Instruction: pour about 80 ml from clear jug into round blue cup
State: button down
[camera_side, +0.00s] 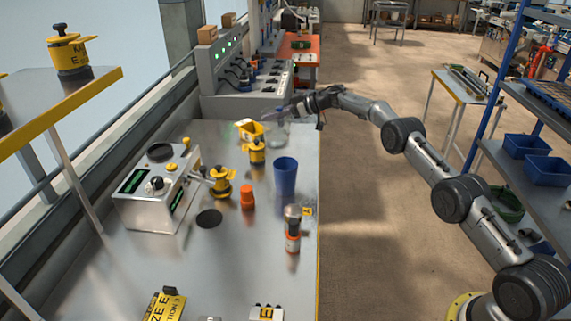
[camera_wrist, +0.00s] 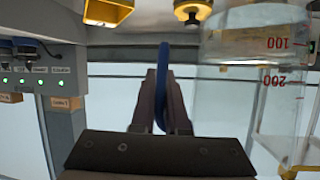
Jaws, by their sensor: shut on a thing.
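The clear jug (camera_side: 278,134) is at the far side of the bench in the side view, small and faint, looking roughly upright. My gripper (camera_side: 296,110) is shut on its blue handle. In the wrist view the blue handle (camera_wrist: 162,88) sits between my gripper's fingers (camera_wrist: 162,95). The jug's clear wall (camera_wrist: 250,100) fills the right side, with red 100 and 200 marks. A faint line crosses it near these marks; I cannot tell the liquid amount. The round blue cup (camera_side: 286,180) stands upright on the bench, nearer the side camera and apart from the jug.
A yellow bin (camera_side: 249,130) and a yellow-topped fitting (camera_side: 256,152) stand close left of the jug. An orange container (camera_side: 247,197) and an orange-labelled bottle (camera_side: 292,240) stand near the cup. A control box (camera_side: 155,198) is at left. The grey panel (camera_side: 240,75) rises behind.

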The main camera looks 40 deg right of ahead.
aim_at(283, 109)
jog(key=shift+m+t+h, duration=0.4)
jog(key=shift+m, duration=0.1)
jog(key=d+f, duration=0.5)
jog(key=s+d+f, duration=0.1)
jog(key=d+f, duration=0.1)
jog(key=shift+d+f, duration=0.2)
jog(key=shift+f, duration=0.2)
jog(key=shift+s+d+f, duration=0.2)
jog(key=shift+d+f, duration=0.05)
jog(key=shift+d, duration=0.25)
jog(key=shift+s+a+r+n+t+h+b, duration=0.1)
jog(key=shift+s+a+r+n+t+h, duration=0.75)
jog(key=shift+r, duration=1.2)
jog(key=shift+s+a+r+n+t+h+b, duration=0.15)
jog(key=shift+s+a+r+n+t, duration=0.45)
jog(key=shift+a+r+n, duration=1.2)
jog(key=shift+s+a+r+n+t+h+b, duration=0.1)
jog(key=shift+s+a+r+n+t+h, duration=0.65)
jog(key=shift+r, duration=1.5)
jog(key=shift+s+a+n+g+y, duration=0.15)
jog(key=shift+s+n+g+y, duration=0.15)
jog(key=shift+n, duration=0.1)
jog(key=shift+s+a+r+n, duration=0.3)
jog(key=shift+a+r+n, duration=0.05)
jog(key=shift+r+n, duration=0.2)
